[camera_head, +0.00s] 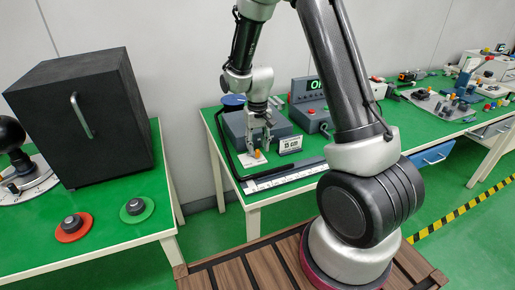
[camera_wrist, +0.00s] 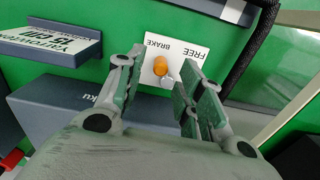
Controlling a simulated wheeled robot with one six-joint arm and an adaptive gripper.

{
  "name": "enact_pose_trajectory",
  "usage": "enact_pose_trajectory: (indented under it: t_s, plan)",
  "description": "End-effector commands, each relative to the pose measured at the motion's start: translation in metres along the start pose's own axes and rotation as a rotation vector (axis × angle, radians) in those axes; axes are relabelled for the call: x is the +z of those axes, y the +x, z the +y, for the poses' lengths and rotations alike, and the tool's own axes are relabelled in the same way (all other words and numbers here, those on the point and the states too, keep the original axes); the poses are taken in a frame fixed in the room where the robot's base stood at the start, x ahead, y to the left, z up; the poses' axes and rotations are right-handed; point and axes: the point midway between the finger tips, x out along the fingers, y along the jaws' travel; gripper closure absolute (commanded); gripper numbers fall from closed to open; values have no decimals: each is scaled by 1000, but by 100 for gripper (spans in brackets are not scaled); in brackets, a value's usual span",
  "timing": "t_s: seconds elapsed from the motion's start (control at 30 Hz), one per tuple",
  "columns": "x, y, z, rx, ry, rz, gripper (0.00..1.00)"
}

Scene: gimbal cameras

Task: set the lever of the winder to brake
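The lever has an orange knob (camera_wrist: 160,66) and a short pale stem. It stands on a white plate (camera_wrist: 190,42) marked FREE and BRAKE. In the wrist view the knob is below the word BRAKE, with FREE to its right; I cannot tell which setting it is in. The knob also shows small in the head view (camera_head: 257,154), by the front of the grey winder housing (camera_head: 235,122). My gripper (camera_head: 258,148) points down over it. Its fingers are open on either side of the knob, with a visible gap at each side.
A small sign (camera_head: 290,144) stands right of the lever on the green bench, and a display box (camera_head: 308,100) is behind it. A black cabinet (camera_head: 95,120) is on the left table.

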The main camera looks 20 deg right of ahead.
Motion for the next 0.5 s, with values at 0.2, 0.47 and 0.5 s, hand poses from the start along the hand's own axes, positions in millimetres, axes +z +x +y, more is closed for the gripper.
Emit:
enact_pose_trajectory:
  t_s: [0.2,0.47,0.5]
  plan:
    - [-1,-51,0,-1,0,6,63]
    - [0,-93,0,-1,0,3,63]
    - [0,-96,0,0,0,2,63]
